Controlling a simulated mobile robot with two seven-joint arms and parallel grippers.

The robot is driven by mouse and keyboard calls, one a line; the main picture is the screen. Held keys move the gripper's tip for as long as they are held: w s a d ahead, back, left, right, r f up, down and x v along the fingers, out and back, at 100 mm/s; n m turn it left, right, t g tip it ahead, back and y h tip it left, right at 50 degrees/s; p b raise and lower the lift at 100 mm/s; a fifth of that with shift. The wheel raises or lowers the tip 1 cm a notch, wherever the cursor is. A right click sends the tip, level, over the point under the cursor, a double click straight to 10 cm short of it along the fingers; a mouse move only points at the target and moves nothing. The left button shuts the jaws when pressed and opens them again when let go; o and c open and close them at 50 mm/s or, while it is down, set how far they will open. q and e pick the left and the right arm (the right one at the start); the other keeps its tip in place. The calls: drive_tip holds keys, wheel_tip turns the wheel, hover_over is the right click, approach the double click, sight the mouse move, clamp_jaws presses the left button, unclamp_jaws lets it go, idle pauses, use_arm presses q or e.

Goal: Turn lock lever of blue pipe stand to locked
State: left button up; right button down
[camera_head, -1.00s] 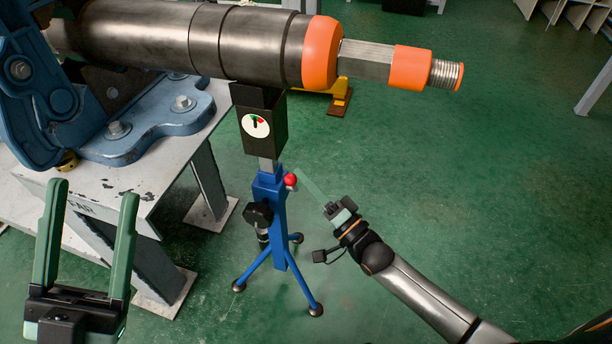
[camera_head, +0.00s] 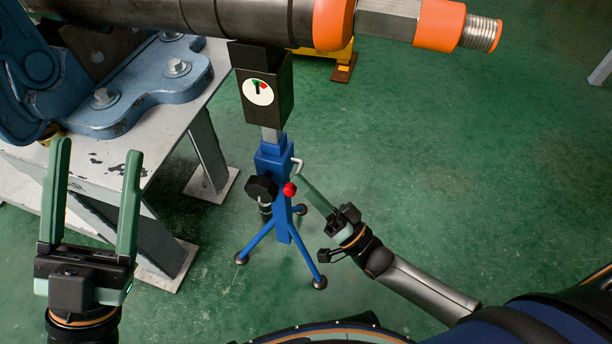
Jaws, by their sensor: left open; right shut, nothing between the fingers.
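The blue pipe stand (camera_head: 272,158) stands upright on splayed tripod legs under the pipe. Its lock lever is a bent grey rod at the upper right of the blue body, with a red ball knob (camera_head: 289,189) hanging below the bend. My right gripper (camera_head: 306,182) is shut and empty, its fingertips just right of the lever between bend and knob. I cannot tell whether they touch it. My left gripper (camera_head: 96,152) is open and empty at the left, in front of the table. A black head with a white, red and green dial (camera_head: 257,92) sits atop the stand.
The dark steel pipe (camera_head: 265,18) with orange bands crosses the top. A blue vise (camera_head: 140,100) is bolted to the grey table (camera_head: 200,98) at left. A black knob (camera_head: 261,189) juts from the stand's left side. Green floor at right is clear.

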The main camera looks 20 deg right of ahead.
use_arm(q)
drive_tip(key=shift+f, duration=0.15)
use_arm(e)
drive_tip(key=shift+s+f, duration=0.1)
drive_tip(key=shift+f, duration=0.25)
idle(0.3)
use_arm(q)
drive_tip(key=r+p, duration=0.2)
drive_tip(key=s+d+r+p, duration=0.1)
drive_tip(key=shift+s+r, duration=0.1)
drive_tip(key=shift+r, duration=0.2)
use_arm(e)
drive_tip(key=s+d+f, duration=0.1)
drive_tip(key=s+d, duration=0.4)
drive_tip(key=d, duration=0.2)
drive_tip(key=shift+s+d+f, duration=0.2)
drive_tip(key=shift+d+f, duration=0.05)
drive_tip(key=shift+f, duration=0.15)
